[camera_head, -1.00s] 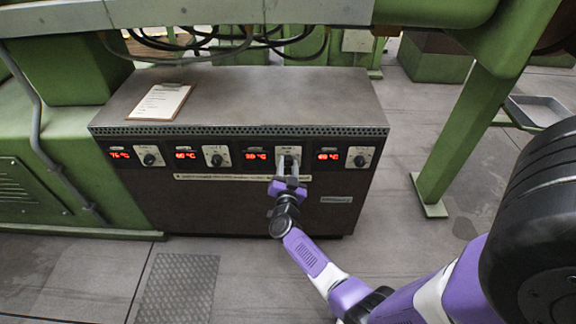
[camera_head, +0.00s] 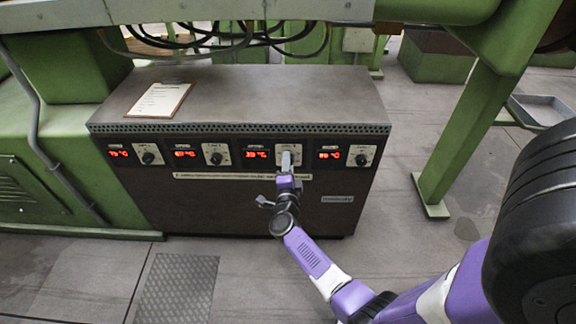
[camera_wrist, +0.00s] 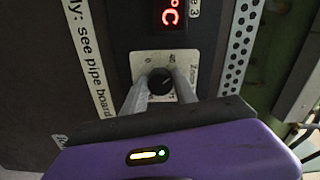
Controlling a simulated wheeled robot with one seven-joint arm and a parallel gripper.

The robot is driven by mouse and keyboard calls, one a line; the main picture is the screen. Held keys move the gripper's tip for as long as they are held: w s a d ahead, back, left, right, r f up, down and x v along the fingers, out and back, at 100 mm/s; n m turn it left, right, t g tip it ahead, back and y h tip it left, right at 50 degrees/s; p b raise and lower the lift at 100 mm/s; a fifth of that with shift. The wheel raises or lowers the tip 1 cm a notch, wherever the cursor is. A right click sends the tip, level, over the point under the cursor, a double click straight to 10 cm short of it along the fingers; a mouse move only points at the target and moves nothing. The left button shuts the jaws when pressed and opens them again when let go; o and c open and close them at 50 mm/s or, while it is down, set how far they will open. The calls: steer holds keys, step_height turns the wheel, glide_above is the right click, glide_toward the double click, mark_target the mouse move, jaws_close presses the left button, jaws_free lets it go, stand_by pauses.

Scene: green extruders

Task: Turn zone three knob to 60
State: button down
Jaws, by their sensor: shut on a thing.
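The zone three knob (camera_wrist: 160,80) is a round black knob on a pale plate (camera_wrist: 146,62) in the wrist view. My gripper (camera_wrist: 159,92) has one grey finger on each side of it and is shut on it. In the head view my gripper (camera_head: 288,158) reaches the third unit from the left on the dark cabinet front and covers the knob there. Its red display (camera_head: 257,154) is lit to the left, with digits too small to read surely. The wrist picture is turned sideways, and the knob's pointer is hard to make out.
Other knobs (camera_head: 149,154), (camera_head: 216,155) and (camera_head: 361,156) with red displays sit in the same row. A clipboard (camera_head: 160,100) lies on the cabinet top (camera_head: 270,95). A green machine leg (camera_head: 455,145) stands at the right. The floor in front is open.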

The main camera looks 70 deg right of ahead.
steer(key=shift+m+b, duration=1.3)
steer(key=shift+m, duration=2.9)
steer(key=c, duration=1)
jaws_free()
steer(key=shift+o, duration=0.2)
steer(key=shift+a, duration=0.15)
steer(key=p+v, duration=0.1)
steer(key=v, duration=0.6)
steer(key=shift+s+a, duration=0.2)
steer(key=shift+a, duration=0.05)
